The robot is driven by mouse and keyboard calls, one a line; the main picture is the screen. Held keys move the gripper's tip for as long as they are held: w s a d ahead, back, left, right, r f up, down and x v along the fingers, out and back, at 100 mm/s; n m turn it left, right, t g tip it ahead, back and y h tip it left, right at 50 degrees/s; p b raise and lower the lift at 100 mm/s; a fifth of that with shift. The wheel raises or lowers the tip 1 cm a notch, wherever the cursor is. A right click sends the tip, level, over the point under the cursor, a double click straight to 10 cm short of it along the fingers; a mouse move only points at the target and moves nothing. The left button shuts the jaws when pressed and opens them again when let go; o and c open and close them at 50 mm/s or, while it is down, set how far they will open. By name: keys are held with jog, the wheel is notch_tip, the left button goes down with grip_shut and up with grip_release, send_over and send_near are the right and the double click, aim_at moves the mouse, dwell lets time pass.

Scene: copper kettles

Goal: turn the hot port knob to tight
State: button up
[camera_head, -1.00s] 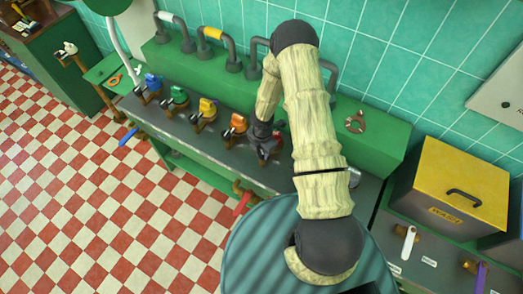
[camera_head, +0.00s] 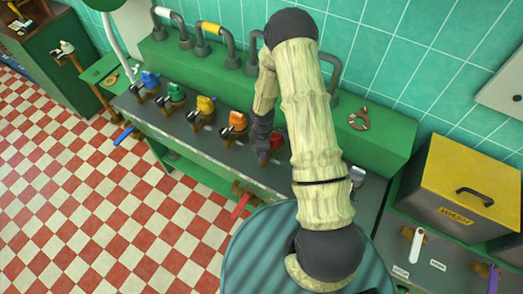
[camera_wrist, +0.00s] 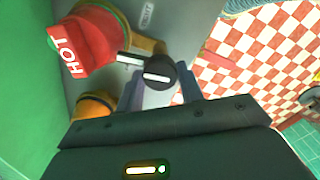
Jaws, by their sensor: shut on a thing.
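The hot port is a red block (camera_wrist: 88,42) lettered HOT, at the upper left of the wrist view. In the head view its red body (camera_head: 277,141) shows partly behind my gripper. A dark round knob (camera_wrist: 158,69) with a white bar on its face sits beside the red block. My gripper (camera_wrist: 160,86) is shut on this knob, one finger on each side. In the head view my gripper (camera_head: 262,142) reaches down at the red port, and the knob is hidden there. The white bar lies nearly level across the wrist picture.
Orange (camera_head: 233,124), yellow (camera_head: 203,109), green (camera_head: 171,95) and blue (camera_head: 148,82) ports stand in a row along the grey counter. A small white label (camera_wrist: 147,15) is near the knob. A yellow-lidded bin (camera_head: 468,185) stands at the right.

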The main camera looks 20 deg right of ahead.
jog(key=shift+w+a+m, duration=0.1)
jog(key=shift+w+m, duration=0.05)
jog(key=shift+m, duration=0.35)
jog(key=shift+r, duration=0.1)
jog(key=o, duration=1)
notch_tip(320, 180, up, 17)
jog(key=b, duration=0.2)
jog(key=shift+r, duration=0.15)
